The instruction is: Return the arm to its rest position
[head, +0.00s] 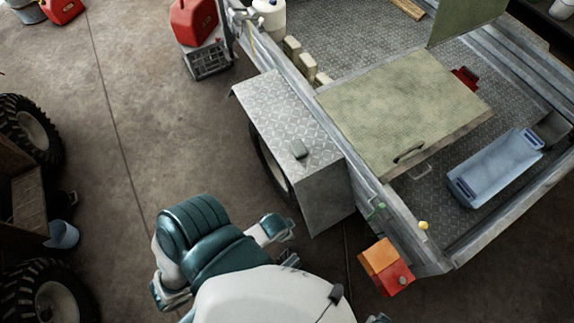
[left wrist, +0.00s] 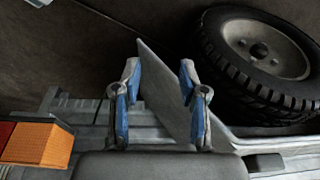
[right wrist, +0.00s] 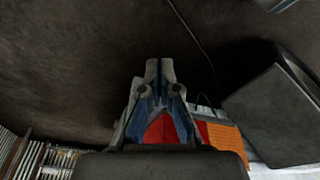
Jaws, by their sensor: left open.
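My teal and white arm parts (head: 205,245) show at the bottom of the head view, left of and below the trailer. Neither gripper's jaws can be made out clearly there. In the left wrist view my left gripper (left wrist: 160,72) is open, its two blue-padded fingers apart. A grey panel shows between and beyond them; nothing is clearly held. In the right wrist view my right gripper (right wrist: 160,66) has its fingertips together. The red and orange tail light (right wrist: 222,140) shows behind its fingers, with no clear sign that it is gripped.
The trailer's diamond-plate side box (head: 285,105) is above my arm, with the tail light (head: 385,268) to the right. A green-grey lid (head: 395,110) and blue crate (head: 495,170) are in the trailer. A tyre (left wrist: 262,60) is near my left gripper. Open floor lies left.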

